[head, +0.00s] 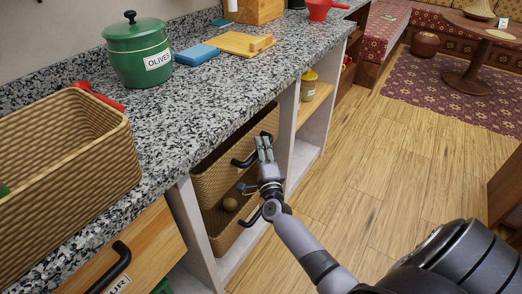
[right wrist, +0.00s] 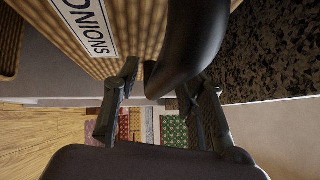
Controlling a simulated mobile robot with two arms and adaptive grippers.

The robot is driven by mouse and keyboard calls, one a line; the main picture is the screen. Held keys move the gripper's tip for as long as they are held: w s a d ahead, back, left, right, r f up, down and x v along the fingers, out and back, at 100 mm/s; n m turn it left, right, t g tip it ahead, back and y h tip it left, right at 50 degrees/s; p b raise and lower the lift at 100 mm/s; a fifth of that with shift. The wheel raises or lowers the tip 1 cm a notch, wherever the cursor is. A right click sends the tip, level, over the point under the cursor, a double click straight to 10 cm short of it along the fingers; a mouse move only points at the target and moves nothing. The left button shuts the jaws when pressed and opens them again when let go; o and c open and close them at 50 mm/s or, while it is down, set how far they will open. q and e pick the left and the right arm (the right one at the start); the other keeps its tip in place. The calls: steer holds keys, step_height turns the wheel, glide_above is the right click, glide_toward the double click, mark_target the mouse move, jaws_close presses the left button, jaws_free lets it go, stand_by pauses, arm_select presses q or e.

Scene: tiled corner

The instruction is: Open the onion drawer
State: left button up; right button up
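The onion drawer is a wicker basket front (head: 208,180) under the granite counter. In the right wrist view its wicker (right wrist: 150,20) bears a white label reading ONIONS (right wrist: 85,22). Its black handle (head: 241,161) looms large in the right wrist view (right wrist: 190,45). My right gripper (head: 265,145) is at the drawer front, right beside the handle. Its two fingers (right wrist: 158,82) are apart, with the handle's end showing between them; I cannot tell whether they touch it. My left gripper is not in view.
A wicker basket (head: 65,170) and a green OLIVES pot (head: 138,52) stand on the counter. Open shelves (head: 315,100) lie to the right. The wood floor (head: 345,170) is clear.

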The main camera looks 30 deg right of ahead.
steer(key=shift+c, duration=0.4)
jaws_close()
stand_by(0.5)
